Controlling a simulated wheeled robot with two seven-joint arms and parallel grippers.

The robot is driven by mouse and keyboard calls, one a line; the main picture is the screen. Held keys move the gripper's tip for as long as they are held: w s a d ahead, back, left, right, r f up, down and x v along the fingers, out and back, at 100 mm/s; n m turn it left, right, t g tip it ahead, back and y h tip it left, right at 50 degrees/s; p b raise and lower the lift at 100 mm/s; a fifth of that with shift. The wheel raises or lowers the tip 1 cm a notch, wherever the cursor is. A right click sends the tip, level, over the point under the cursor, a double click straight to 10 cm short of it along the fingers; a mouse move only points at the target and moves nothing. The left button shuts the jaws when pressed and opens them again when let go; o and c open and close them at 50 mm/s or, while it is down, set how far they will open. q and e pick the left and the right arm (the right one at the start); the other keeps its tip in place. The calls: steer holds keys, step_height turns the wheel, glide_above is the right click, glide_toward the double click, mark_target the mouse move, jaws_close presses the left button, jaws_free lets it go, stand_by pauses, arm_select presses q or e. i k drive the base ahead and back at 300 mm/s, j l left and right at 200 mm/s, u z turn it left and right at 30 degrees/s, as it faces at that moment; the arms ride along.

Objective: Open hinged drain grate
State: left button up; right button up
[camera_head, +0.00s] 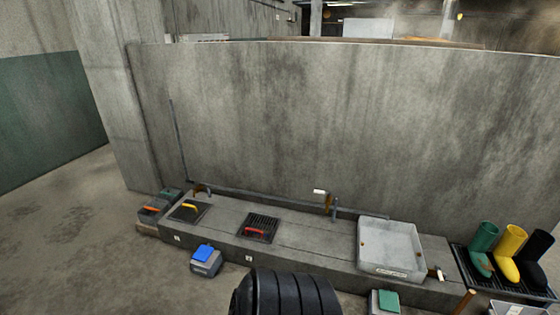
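A dark slatted grate (263,221) with a red handle (256,231) lies on the low concrete ledge (310,230), left of the middle. It looks flat and closed; its hinge cannot be made out. To its left, a dark square plate (181,215) with a yellow handle (190,206) lies on the same ledge. Neither of my grippers is in view.
A pale square basin (391,243) sits on the ledge at right. Green, yellow and black boots (508,250) stand on a dark rack at far right. A blue-topped box (206,259) stands before the ledge. A concrete wall (320,110) rises behind. Floor at left is clear.

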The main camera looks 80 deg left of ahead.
mark_target(261, 233)
steer(key=u, duration=3.85)
